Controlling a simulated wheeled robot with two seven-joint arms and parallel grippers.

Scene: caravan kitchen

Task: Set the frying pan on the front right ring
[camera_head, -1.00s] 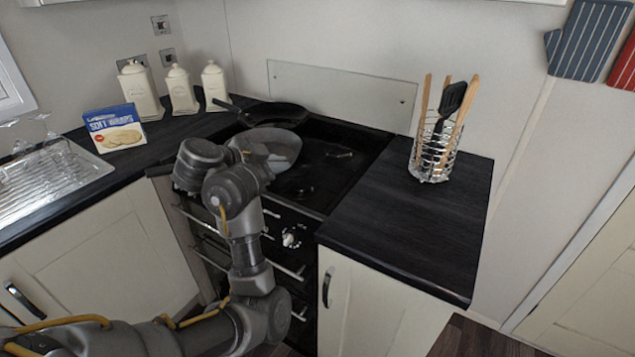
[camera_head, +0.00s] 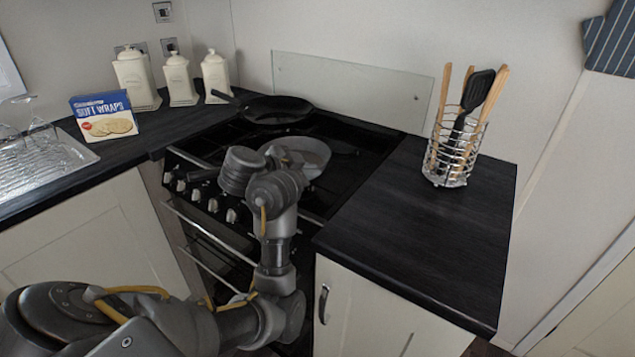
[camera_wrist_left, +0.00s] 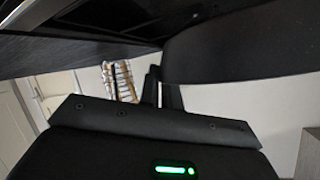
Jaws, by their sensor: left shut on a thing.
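A frying pan (camera_head: 314,157) with a light grey inside is over the front part of the black hob (camera_head: 362,163), towards the right. My left gripper (camera_wrist_left: 158,80) is shut on this pan; in the head view my wrist hides the fingers and most of the handle. In the left wrist view the pan's dark side (camera_wrist_left: 240,42) fills the upper right, just past the fingers. I cannot tell whether the pan touches the hob. The front right ring is not clearly seen, hidden by the pan and my arm. My right gripper is not in view.
A black pan (camera_head: 280,110) sits at the back left of the hob, its handle pointing left. A wire utensil holder (camera_head: 455,160) stands on the right worktop (camera_head: 425,215). A glass splashback (camera_head: 350,92) is behind. A wraps box (camera_head: 105,117) and three jars (camera_head: 178,80) stand left.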

